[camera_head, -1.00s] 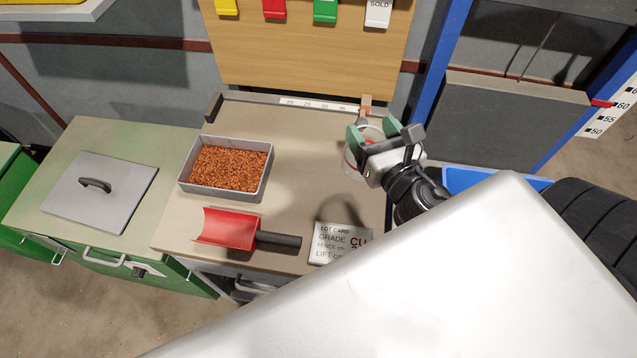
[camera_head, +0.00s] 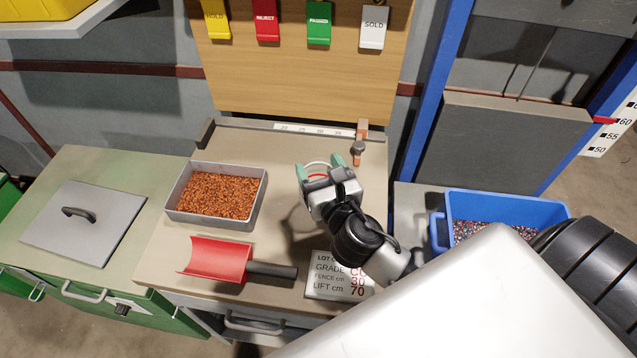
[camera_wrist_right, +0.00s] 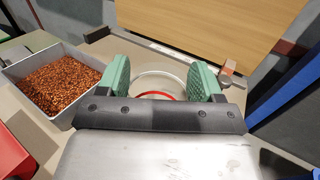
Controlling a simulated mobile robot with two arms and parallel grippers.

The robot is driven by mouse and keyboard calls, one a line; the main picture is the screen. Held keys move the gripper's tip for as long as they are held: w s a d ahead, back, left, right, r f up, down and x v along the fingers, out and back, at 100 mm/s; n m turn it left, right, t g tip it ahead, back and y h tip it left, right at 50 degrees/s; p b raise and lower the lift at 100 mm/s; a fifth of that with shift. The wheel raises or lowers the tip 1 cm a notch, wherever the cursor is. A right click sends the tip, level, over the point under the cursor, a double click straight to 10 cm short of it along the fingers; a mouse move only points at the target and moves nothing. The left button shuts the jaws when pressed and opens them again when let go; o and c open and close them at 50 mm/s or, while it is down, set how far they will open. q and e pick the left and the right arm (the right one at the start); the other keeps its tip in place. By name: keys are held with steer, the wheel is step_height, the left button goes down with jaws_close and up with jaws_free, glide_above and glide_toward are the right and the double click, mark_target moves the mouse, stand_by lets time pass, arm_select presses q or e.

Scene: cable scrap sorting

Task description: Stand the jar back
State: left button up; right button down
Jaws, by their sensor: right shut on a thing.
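The jar (camera_head: 316,167) is clear and round with a red ring. It also shows between the green finger pads in the right wrist view (camera_wrist_right: 156,86). My right gripper (camera_head: 321,169) is shut on the jar, with one pad on each side, above the bench right of the granule tray. The gripper body hides the near side of the jar and its base, so I cannot tell whether it touches the bench. My left gripper is not in view.
A grey tray (camera_head: 170,209) of copper granules stands left of the jar, with a red scoop (camera_head: 217,260) in front. A lot card (camera_head: 325,276) lies near the bench front. The fence (camera_head: 262,127) runs along the back. A blue bin (camera_head: 510,205) is at right.

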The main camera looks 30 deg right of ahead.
mark_target(311, 169)
steer(key=shift+w+a+f, duration=0.1)
steer(key=shift+f, duration=0.1)
steer(key=shift+f+b, duration=0.85)
steer(key=shift+f, duration=1)
steer(key=shift+f, duration=0.25)
steer(key=shift+c, duration=0.8)
jaws_free()
steer(key=shift+r, duration=0.1)
